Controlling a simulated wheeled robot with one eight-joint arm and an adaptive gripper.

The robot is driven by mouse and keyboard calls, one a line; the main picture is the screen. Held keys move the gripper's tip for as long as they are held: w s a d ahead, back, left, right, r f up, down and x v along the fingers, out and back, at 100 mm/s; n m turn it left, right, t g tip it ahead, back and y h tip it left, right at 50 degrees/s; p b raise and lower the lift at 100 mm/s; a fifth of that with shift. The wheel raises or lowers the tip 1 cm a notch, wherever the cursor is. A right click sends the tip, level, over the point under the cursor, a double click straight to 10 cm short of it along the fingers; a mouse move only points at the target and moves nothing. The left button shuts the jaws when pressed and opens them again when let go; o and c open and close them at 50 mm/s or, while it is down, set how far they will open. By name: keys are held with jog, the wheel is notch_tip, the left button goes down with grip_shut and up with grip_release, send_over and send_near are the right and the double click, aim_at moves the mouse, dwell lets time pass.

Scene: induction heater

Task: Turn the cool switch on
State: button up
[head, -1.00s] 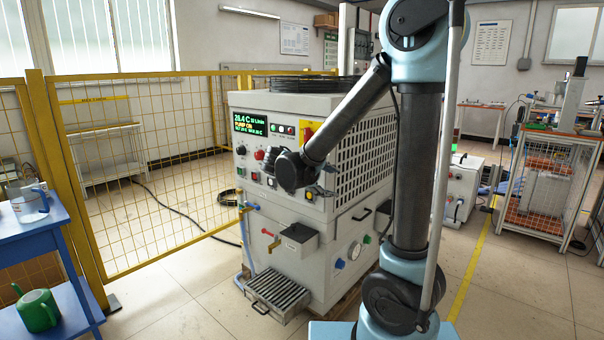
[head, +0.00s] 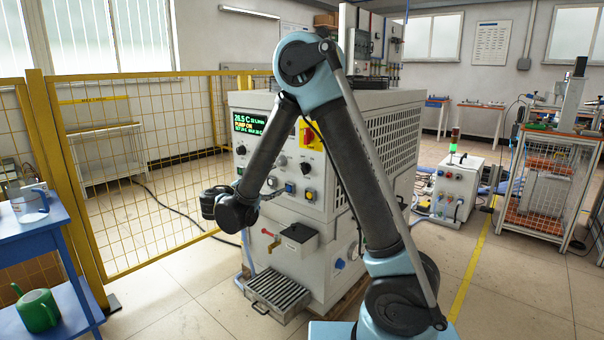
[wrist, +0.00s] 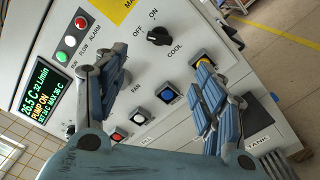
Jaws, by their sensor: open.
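The cool switch (wrist: 159,36) is a black rotary knob on the light grey panel in the wrist view. OFF is printed to its upper left, ON above it, and COOL just below right. Its exact pointer direction is too small to be sure of. It appears as a small dark knob (head: 306,168) in the head view. My gripper (wrist: 158,66) is open and empty, its two blue-grey fingers spread, with the switch beyond and between them, apart from both.
Blue (wrist: 168,94), white and red buttons sit between and below the fingers. A yellow-based button (wrist: 201,59) is close behind the right finger. The display (wrist: 41,97) reads PUMP ON. A yellow mesh fence (head: 150,170) stands left of the heater cabinet (head: 320,262).

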aim_at(302, 169)
jog(key=x, duration=1.6)
jog(key=shift+c, duration=0.3)
